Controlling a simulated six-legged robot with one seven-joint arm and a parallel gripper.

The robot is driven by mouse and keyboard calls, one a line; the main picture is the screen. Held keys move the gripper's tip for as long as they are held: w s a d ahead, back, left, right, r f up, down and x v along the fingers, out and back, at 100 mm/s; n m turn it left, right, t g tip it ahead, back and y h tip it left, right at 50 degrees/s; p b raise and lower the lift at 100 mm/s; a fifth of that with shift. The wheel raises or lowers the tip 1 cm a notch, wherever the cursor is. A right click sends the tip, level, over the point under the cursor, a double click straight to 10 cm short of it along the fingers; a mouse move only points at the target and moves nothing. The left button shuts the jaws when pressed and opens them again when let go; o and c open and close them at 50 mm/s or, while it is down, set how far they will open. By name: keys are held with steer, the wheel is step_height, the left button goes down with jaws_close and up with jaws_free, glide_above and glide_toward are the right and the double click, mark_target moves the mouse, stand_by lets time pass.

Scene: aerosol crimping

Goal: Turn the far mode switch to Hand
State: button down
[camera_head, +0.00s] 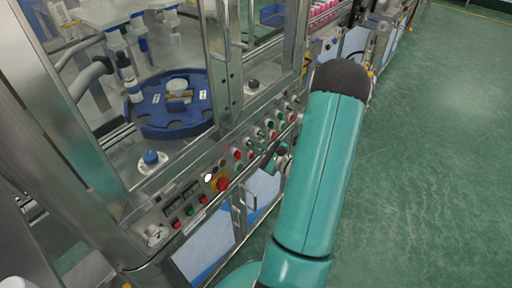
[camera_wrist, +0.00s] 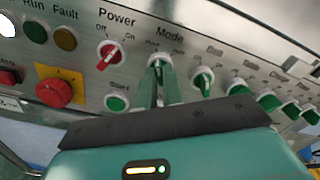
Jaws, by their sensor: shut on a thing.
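The mode switch (camera_wrist: 158,61), a knob in a pale ring under the "Mode" label, is on the slanted metal control panel (camera_wrist: 135,75) in the wrist view. My gripper (camera_wrist: 160,74) reaches up to it, with its two narrow green fingers closed on the knob. The fingers cover most of the knob, so I cannot tell which position it points to. The small position labels above it are too blurred to read. In the head view my gripper (camera_head: 279,157) is at the panel's right half, partly hidden behind my arm.
A red power switch (camera_wrist: 108,55) is left of the mode switch, with a green start button (camera_wrist: 116,102) below. A red emergency stop (camera_wrist: 54,92) on a yellow plate is further left. Several green selector switches, the nearest (camera_wrist: 203,80), line the right. The green floor (camera_head: 430,150) is open.

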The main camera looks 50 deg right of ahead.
steer(key=c, duration=1.5)
jaws_free()
steer(key=shift+c, duration=0.2)
steer(key=shift+s, duration=0.1)
steer(key=s+d, duration=0.1)
steer(key=s, duration=1.2)
steer(key=shift+s, duration=0.3)
steer(key=shift+w, duration=0.1)
steer(key=w+a+r+n+g+y, duration=0.3)
steer(key=a+r+n+g, duration=0.15)
steer(key=a, duration=0.25)
steer(key=w+a+r+n+g+y, duration=0.25)
steer(key=a+n, duration=0.25)
steer(key=a, duration=0.3)
steer(key=w+a+r+n+g+y, duration=0.2)
steer(key=a+r+n+g+y, duration=0.25)
steer(key=a, duration=0.25)
steer(key=s+a+r+n+h, duration=0.5)
steer(key=a+r+n+h, duration=0.6)
steer(key=a+r+n, duration=0.1)
steer(key=a+n+g, duration=0.1)
steer(key=n, duration=0.1)
steer(key=shift+n+h, duration=0.3)
steer(key=shift+n, duration=0.1)
